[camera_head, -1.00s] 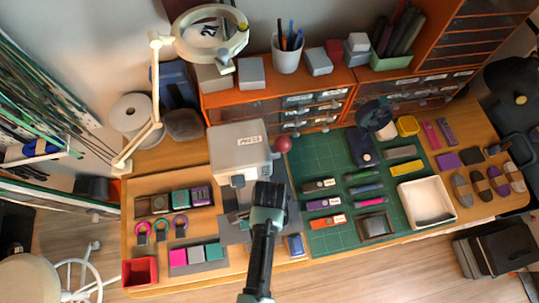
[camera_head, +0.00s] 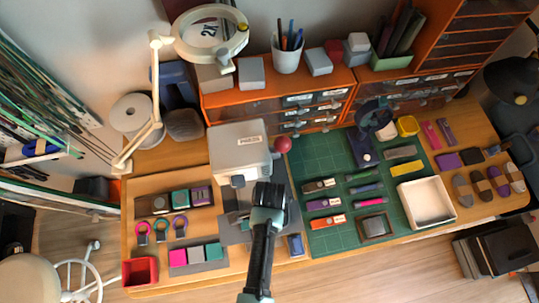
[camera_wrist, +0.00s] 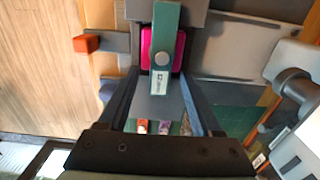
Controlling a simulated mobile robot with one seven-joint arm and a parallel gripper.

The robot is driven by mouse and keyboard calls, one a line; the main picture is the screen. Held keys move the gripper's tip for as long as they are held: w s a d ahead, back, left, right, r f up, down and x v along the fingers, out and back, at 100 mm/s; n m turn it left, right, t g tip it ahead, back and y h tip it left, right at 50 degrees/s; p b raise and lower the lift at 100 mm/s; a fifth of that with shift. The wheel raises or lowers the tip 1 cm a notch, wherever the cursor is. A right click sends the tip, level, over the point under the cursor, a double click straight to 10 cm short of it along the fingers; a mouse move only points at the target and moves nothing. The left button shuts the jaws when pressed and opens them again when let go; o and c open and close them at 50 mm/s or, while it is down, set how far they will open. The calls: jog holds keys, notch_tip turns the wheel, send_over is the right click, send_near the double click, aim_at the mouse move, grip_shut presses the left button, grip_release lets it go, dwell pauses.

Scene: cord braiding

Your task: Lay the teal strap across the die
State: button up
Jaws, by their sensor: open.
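In the wrist view a teal strap (camera_wrist: 166,28) with a small printed label near its end runs lengthwise over a magenta die (camera_wrist: 180,50). The die's rounded edges show on both sides of the strap. My gripper (camera_wrist: 163,62) is open, one dark finger on each side of the strap and die. I cannot tell whether the strap touches the fingers. In the head view my gripper (camera_head: 270,190) is in front of the grey press (camera_head: 238,146) and hides the strap and die.
The press has a red ball knob (camera_head: 281,145). A green cutting mat (camera_head: 310,165) with tools and a white tray (camera_head: 426,202) lies to the right. To the left are a tray of stacked straps (camera_head: 180,198), several colored blocks (camera_head: 196,254) and a red bin (camera_head: 140,271).

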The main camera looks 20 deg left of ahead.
notch_tip(320, 180, up, 13)
dwell(0.5)
